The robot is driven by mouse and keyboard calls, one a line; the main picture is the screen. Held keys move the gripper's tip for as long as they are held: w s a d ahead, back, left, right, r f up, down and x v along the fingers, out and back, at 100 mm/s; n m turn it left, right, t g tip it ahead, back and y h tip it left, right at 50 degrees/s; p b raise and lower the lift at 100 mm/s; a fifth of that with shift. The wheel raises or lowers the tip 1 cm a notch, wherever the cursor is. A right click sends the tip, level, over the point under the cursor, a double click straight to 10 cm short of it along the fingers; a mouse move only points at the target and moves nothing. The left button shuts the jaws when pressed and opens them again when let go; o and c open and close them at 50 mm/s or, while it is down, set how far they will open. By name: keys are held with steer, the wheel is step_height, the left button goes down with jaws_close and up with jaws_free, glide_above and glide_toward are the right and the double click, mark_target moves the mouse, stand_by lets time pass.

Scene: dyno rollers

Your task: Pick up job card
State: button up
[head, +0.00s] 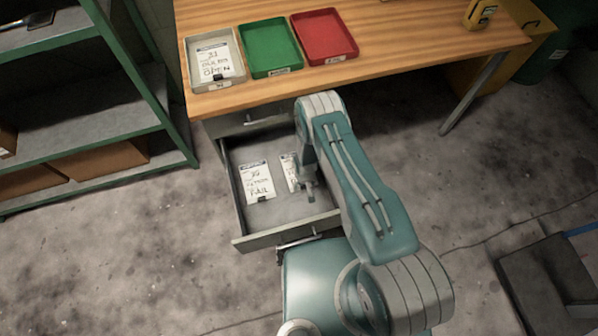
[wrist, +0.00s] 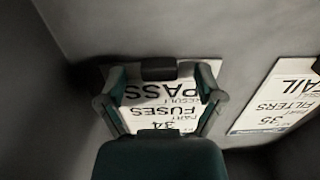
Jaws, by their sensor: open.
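A white job card reading "34 FUSES PASS" (wrist: 165,115) lies in the open drawer (head: 290,209), with a black clip (wrist: 158,69) at its edge. My gripper (head: 309,190) is down in the drawer over this card. In the wrist view my gripper (wrist: 161,90) is open, one finger on each side of the card's middle; I cannot tell whether they touch it. A second card, "35 FILTERS FAIL" (head: 257,182), lies beside it, also in the wrist view (wrist: 270,103).
On the wooden bench (head: 400,45) stand a grey tray (head: 190,72) holding an "OPEN" card (head: 214,61), a green tray (head: 268,47) and a red tray (head: 325,36). A green shelf (head: 80,137) stands at left. The drawer walls stand close around my gripper.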

jaws_close()
stand_by(0.3)
